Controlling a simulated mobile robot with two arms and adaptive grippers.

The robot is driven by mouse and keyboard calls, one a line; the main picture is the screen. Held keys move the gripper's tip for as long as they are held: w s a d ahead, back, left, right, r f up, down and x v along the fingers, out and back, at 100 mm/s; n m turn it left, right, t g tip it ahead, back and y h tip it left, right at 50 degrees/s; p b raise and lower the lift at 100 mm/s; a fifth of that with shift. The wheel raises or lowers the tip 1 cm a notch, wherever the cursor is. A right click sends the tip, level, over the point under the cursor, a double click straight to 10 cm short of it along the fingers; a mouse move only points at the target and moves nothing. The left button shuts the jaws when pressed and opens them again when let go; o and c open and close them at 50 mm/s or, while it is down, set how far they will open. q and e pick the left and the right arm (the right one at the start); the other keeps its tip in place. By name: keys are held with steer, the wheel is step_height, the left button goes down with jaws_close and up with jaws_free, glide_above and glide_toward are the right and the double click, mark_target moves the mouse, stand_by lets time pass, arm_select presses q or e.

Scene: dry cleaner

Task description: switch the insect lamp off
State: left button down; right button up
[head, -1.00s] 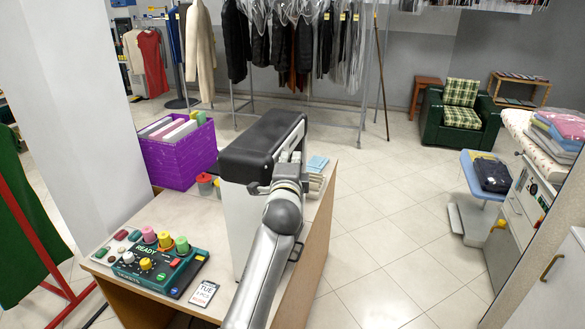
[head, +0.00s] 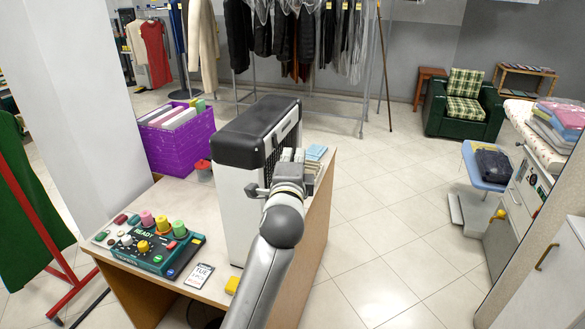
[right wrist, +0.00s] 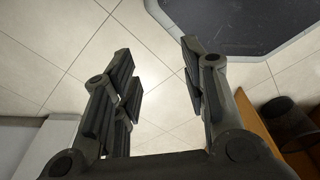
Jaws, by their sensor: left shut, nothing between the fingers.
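The insect lamp appears to be the tall white box with a black top and a dark grille (head: 238,200), standing upright on the desk (head: 190,193) in the head view. I cannot make out its switch. My left gripper (head: 262,189) is shut and empty, at the grille side of the box; I cannot tell whether it touches. My left arm hides the lower right of the box. My right gripper (right wrist: 158,55) shows in the right wrist view, fingers apart and empty, above the tiled floor.
A green control panel (head: 150,247) with coloured knobs, a card (head: 199,275) and a purple crate (head: 180,142) are on the desk. A yellow item (head: 232,285) lies near its front edge.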

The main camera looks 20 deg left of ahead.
arm_select(q)
steer(key=shift+v, duration=1.45)
arm_select(e)
steer(key=shift+s+d+f, duration=0.25)
steer(key=shift+s+d, duration=0.05)
steer(key=shift+d, duration=0.35)
steer(key=shift+s+d+f, duration=0.2)
steer(key=shift+s+d, duration=0.1)
steer(key=shift+d, duration=0.35)
